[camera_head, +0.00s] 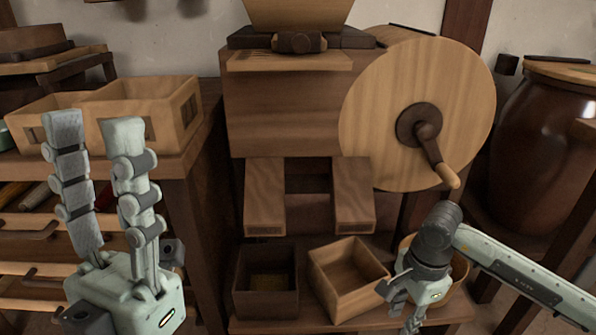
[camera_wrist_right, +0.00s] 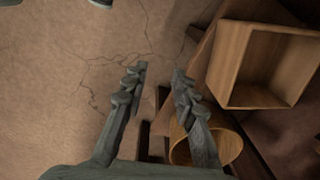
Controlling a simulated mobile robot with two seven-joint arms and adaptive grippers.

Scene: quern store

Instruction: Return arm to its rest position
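My left gripper (camera_head: 94,122) is raised upright at the left with its two fingers apart and nothing between them. It appears in front of a light wooden divided box. My right arm (camera_head: 520,275) comes in from the right. Its gripper (camera_head: 398,308) points down in front of a round wooden tub (camera_head: 460,270), beside a tilted light wooden box; its fingers are partly hidden in the head view. In the right wrist view this gripper (camera_wrist_right: 158,74) has its fingers apart and empty above the floor. The tub (camera_wrist_right: 228,143) shows there behind the right finger.
A mill with a large wooden wheel (camera_head: 385,110) and crank handle (camera_head: 447,174) stands close above my right arm. A dark box (camera_head: 248,303) and the light box (camera_head: 332,262) sit low in the middle; the light one (camera_wrist_right: 232,62) also shows in the wrist view. A jar (camera_head: 535,150) stands right.

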